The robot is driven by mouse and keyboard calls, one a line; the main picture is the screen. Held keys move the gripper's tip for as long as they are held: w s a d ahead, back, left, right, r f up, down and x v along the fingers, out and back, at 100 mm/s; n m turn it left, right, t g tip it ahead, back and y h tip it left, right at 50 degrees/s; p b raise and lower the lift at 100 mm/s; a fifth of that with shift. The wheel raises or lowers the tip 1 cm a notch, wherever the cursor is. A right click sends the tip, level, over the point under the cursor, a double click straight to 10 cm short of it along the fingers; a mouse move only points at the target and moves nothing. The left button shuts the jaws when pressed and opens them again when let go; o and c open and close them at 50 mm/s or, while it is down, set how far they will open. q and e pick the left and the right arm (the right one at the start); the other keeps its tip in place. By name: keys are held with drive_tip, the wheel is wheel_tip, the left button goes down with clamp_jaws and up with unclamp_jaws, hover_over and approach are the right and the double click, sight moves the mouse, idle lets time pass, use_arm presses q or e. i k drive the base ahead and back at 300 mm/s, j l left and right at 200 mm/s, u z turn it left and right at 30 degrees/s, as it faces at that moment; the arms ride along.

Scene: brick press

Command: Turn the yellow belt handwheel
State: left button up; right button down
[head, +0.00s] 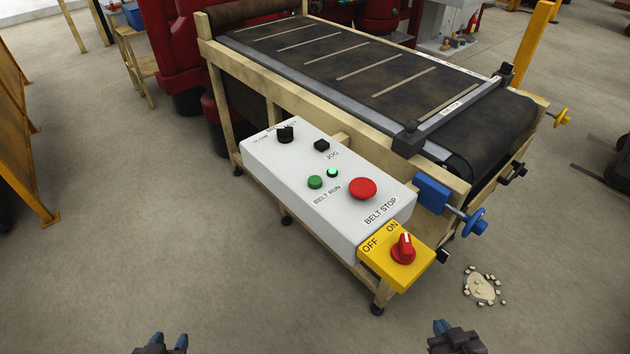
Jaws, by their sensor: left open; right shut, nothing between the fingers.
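The yellow belt handwheel (563,117) sits at the far right corner of the conveyor's near end, on a short shaft beside a yellow post. A blue handwheel (473,223) sits at the nearer corner, next to a blue block. The dark belt (345,62) with pale cross lines runs away to the upper left. My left gripper (162,343) is open and empty at the bottom left, over the floor. My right gripper (448,328) is shut and empty at the bottom right, well below and left of the yellow handwheel. Neither gripper touches anything.
A white control box (325,185) with several buttons and a red stop button projects toward me. A yellow switch box (396,256) with a red knob is at its end. A black crank (513,173) sits between the handwheels. Pale debris (482,287) lies on the floor.

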sight(561, 118)
drive_tip(key=l+z, duration=1.1)
drive_tip(key=z, duration=0.15)
drive_tip(key=i+l+u, duration=0.15)
drive_tip(key=l, duration=0.2)
drive_tip(key=i+l+u, duration=0.15)
drive_tip(key=l, duration=0.2)
drive_tip(key=i+l+u, duration=0.2)
drive_tip(key=l, duration=0.15)
drive_tip(key=i+l+u, duration=0.15)
drive_tip(key=i+l, duration=0.15)
drive_tip(key=i+l+u, duration=0.2)
drive_tip(key=l, duration=0.25)
